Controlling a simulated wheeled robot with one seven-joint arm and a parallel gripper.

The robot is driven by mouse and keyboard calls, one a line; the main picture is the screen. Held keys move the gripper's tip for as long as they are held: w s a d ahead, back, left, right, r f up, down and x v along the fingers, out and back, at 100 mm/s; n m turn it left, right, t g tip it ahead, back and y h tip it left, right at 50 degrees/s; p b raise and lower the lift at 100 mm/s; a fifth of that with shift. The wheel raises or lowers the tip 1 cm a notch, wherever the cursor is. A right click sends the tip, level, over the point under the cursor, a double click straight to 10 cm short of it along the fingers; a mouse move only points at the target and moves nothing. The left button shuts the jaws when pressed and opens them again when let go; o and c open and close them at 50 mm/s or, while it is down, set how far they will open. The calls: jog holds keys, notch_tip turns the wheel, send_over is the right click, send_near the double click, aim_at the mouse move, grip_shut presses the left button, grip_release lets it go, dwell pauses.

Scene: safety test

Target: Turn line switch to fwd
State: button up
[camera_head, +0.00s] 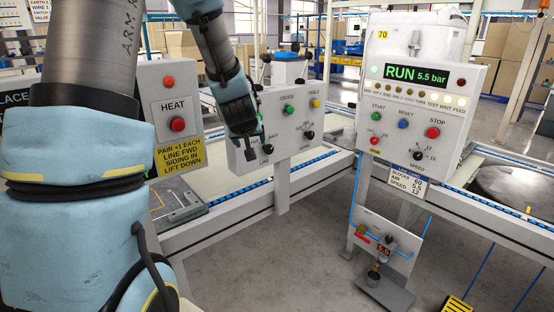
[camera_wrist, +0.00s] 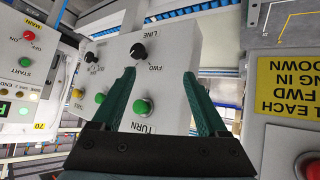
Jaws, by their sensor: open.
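The line switch is a black knob on a grey control box, above the word LINE in the head view (camera_head: 267,149). In the wrist view the line switch (camera_wrist: 138,51) lies just beyond the fingertips, with FWD lettered beside it; its exact pointing is too small to read. My gripper (camera_head: 249,147) is just left of the knob in the head view, in front of the box and partly covering its left side. In the wrist view my gripper (camera_wrist: 159,74) is open and empty, its green fingers spread with a green TURN button (camera_wrist: 142,107) showing between them.
The same box carries a second black knob (camera_head: 308,135), a green button (camera_head: 289,110) and a yellow one (camera_head: 316,103). A HEAT box (camera_head: 172,100) with a red button and yellow notice stands left. A RUN panel (camera_head: 418,110) stands right. Conveyor rails run below.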

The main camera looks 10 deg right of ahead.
jog(key=w+d+f+t+b, duration=0.2)
jog(key=w+d+t, duration=0.15)
jog(key=d, duration=0.25)
jog(key=n+t+y+b, duration=0.3)
jog(key=n+y+b, duration=0.3)
jog(key=y, duration=0.4)
send_near(270, 150)
jog(key=shift+t, duration=0.25)
jog(key=x, duration=0.5)
jog(key=p+x, duration=0.1)
jog(key=x, duration=0.2)
jog(key=shift+w+f, duration=0.15)
jog(key=shift+f, duration=0.15)
grip_shut()
